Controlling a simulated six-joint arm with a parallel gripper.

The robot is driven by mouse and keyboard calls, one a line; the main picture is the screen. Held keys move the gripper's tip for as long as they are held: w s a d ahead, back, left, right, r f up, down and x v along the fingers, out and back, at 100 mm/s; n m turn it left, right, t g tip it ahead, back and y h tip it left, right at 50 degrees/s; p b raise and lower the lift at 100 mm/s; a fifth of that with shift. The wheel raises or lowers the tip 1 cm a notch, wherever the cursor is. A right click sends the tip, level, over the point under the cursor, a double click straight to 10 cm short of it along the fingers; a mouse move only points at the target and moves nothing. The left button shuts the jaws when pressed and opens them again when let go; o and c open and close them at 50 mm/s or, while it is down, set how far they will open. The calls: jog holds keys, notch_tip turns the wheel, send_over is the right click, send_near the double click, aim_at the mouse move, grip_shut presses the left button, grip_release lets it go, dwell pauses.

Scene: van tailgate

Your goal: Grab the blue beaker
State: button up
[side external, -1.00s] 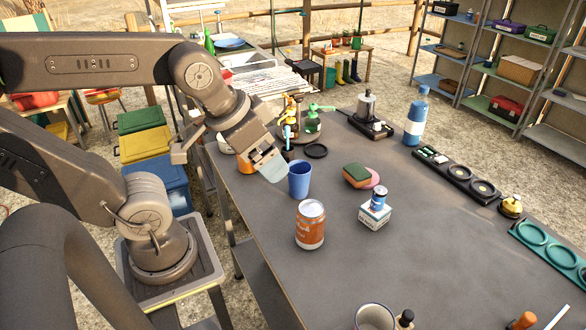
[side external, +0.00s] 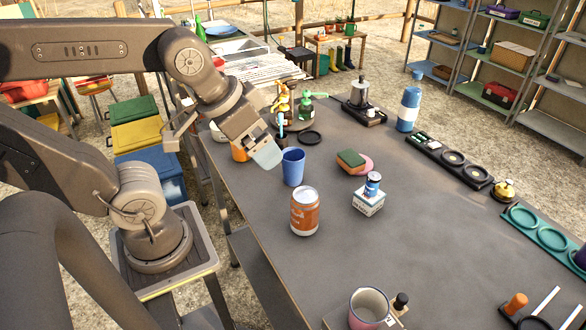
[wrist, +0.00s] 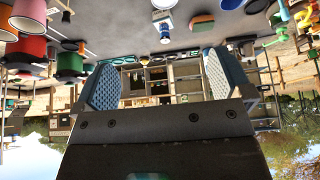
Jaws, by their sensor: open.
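The blue beaker (side external: 293,167) stands upright on the dark grey table, near its left edge. My gripper (side external: 267,155) is just left of the beaker's rim and slightly above it, tilted down toward the table. The side view shows the pale blue fingers close to the beaker, but not whether they touch it. In the wrist view my gripper (wrist: 161,82) has its two textured pads wide apart with nothing between them.
An orange can (side external: 305,212) stands in front of the beaker. A sponge (side external: 351,160) and a white box (side external: 368,202) with a small blue can lie to its right. Spray bottles and a black ring (side external: 309,138) are behind.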

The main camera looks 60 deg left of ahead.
jog(key=w+a+f+m+g+y, duration=0.2)
jog(key=w+a+m, duration=0.3)
jog(key=w+m, duration=0.25)
jog(key=m+g+y, duration=0.2)
jog(key=m+g, duration=0.1)
jog(key=m, duration=1)
send_near(293, 155)
jog(key=shift+s+a+f, duration=0.15)
jog(key=shift+f, duration=1.1)
jog(key=shift+s+a+f, duration=0.1)
jog(key=shift+a+f, duration=0.1)
jog(key=shift+f, duration=1.05)
jog(key=shift+s+a+f, duration=0.15)
jog(key=shift+f, duration=1.1)
jog(key=c, duration=1)
jog(key=shift+r, duration=0.1)
